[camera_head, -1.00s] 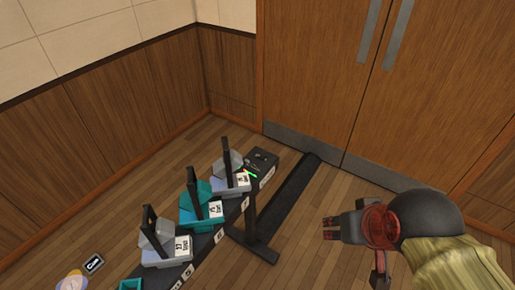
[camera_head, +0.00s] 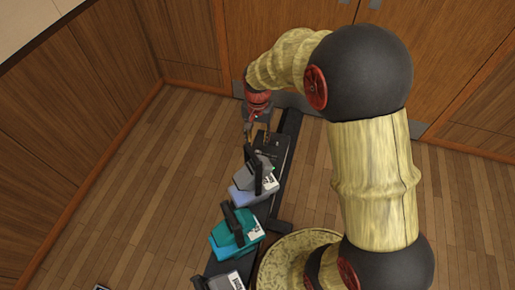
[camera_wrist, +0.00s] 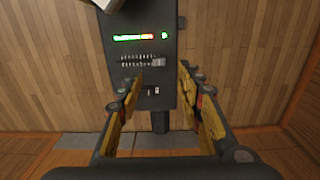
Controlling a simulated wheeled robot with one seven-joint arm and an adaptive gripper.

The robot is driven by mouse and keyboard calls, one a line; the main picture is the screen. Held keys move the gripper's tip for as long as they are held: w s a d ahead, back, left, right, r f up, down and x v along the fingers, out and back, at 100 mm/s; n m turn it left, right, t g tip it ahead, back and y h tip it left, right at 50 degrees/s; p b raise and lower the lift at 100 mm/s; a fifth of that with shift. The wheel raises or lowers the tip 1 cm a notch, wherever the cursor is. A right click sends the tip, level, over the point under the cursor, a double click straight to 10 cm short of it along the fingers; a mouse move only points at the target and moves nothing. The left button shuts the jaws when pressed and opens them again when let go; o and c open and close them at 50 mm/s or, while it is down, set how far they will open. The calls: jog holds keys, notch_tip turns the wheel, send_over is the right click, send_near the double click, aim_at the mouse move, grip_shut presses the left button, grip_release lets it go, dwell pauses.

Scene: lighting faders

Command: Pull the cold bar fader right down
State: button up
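A black control box (camera_head: 272,148) sits at the far end of the dark bar. In the wrist view the box (camera_wrist: 148,18) shows a lit green-to-red strip (camera_wrist: 134,38), a green light and a scaled slot with a grey fader knob (camera_wrist: 158,62) at its right end. The label is too small to read, so I cannot tell whether this is the cold bar fader. My gripper (camera_wrist: 160,76) is open and empty, its fingers spread either side of the box's lower face, apart from the knob. In the head view my gripper (camera_head: 251,128) is at the box's far end.
Wooden doors (camera_head: 255,25) stand behind.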

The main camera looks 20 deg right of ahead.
aim_at(258, 151)
notch_tip(258, 151, down, 8)
jog(key=b, duration=0.3)
jog(key=shift+r, duration=0.25)
jog(key=shift+c, duration=0.3)
grip_shut()
jog(key=shift+s+d, duration=0.1)
dwell(0.4)
